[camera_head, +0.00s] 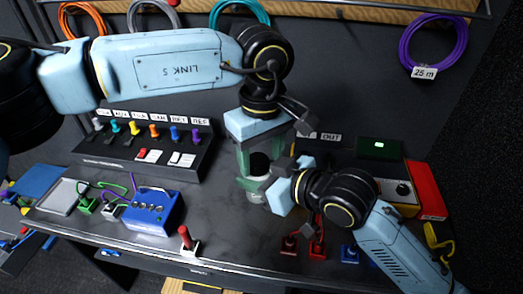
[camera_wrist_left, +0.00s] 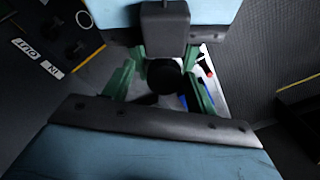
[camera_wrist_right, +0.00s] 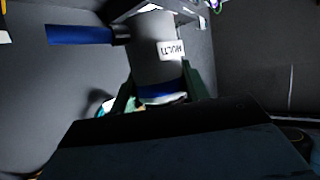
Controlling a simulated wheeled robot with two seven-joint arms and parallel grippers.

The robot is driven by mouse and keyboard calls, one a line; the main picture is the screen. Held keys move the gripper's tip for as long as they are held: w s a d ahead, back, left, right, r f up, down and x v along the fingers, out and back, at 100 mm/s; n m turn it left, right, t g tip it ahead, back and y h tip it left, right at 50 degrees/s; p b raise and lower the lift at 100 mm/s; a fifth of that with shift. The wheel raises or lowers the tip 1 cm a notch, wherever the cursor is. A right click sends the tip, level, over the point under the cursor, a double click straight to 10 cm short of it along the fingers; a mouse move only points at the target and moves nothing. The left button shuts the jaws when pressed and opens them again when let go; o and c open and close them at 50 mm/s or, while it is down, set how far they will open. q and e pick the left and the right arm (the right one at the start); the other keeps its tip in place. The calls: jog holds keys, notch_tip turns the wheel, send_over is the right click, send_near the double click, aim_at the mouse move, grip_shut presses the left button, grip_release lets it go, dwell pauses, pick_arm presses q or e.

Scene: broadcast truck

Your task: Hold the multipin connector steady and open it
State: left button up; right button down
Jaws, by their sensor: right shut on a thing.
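The multipin connector (camera_head: 255,195) is a grey upright cylinder with a black round top (camera_head: 260,163). In the right wrist view its grey body (camera_wrist_right: 150,62) carries a white MULTI label, with a blue band low down. My right gripper (camera_wrist_right: 160,90) is shut on the body from the right side. My left gripper (camera_head: 261,158) points down from above, its green fingers on both sides of the black top. The left wrist view shows this top (camera_wrist_left: 165,77) between the open fingers, with gaps beside it. Whether the connector touches the worktop is hidden.
A blue box (camera_head: 150,212) with cables stands on the worktop (camera_head: 215,225) at left, below a panel of coloured switches (camera_head: 150,145). Red connectors (camera_head: 290,244) and a red-sided unit (camera_head: 425,190) are at right. Coiled cables (camera_head: 432,40) hang behind. The front middle is mostly clear.

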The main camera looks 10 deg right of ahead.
pick_arm(q)
jog(key=shift+d+r, duration=0.1)
jog(key=c, duration=0.9)
jog(key=shift+c, duration=0.2)
jog(key=n, duration=0.6)
jog(key=shift+w, duration=0.25)
jog(key=n, duration=0.3)
jog(key=shift+w+n, duration=0.1)
jog(key=shift+n, duration=0.3)
jog(key=n, duration=0.3)
jog(key=shift+w+r+n, duration=0.1)
jog(key=shift+n, duration=0.2)
jog(key=o, duration=1)
jog(key=shift+o, duration=0.4)
jog(key=shift+s+d, duration=0.1)
jog(key=shift+s, duration=0.25)
